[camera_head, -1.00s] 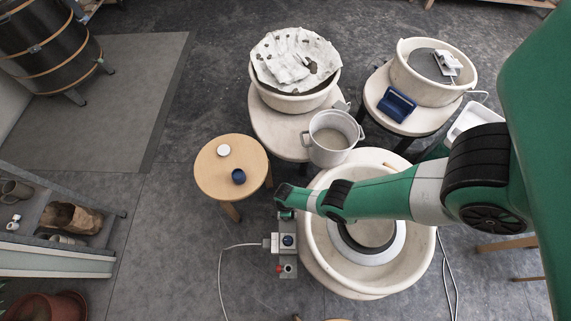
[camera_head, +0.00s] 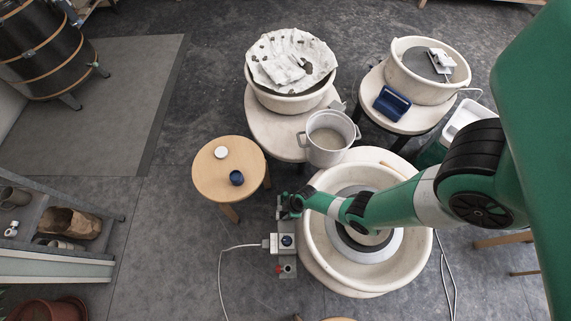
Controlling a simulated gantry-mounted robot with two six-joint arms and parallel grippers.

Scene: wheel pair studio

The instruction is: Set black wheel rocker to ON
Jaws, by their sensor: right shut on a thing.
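A grey control plate (camera_head: 288,270) stands on the left side of the front wheel (camera_head: 362,246). My right gripper (camera_head: 284,204) is over the far end of this plate, above the blue knob in the picture. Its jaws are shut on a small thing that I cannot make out. I cannot pick out the black wheel rocker or its position; the gripper may hide it. My left gripper is not in view.
A wooden stool (camera_head: 212,190) with a white lid and blue cup stands left of the gripper. A grey bucket (camera_head: 325,152) is just behind. Two more wheels stand farther back. A white cable (camera_head: 222,275) runs left from the box.

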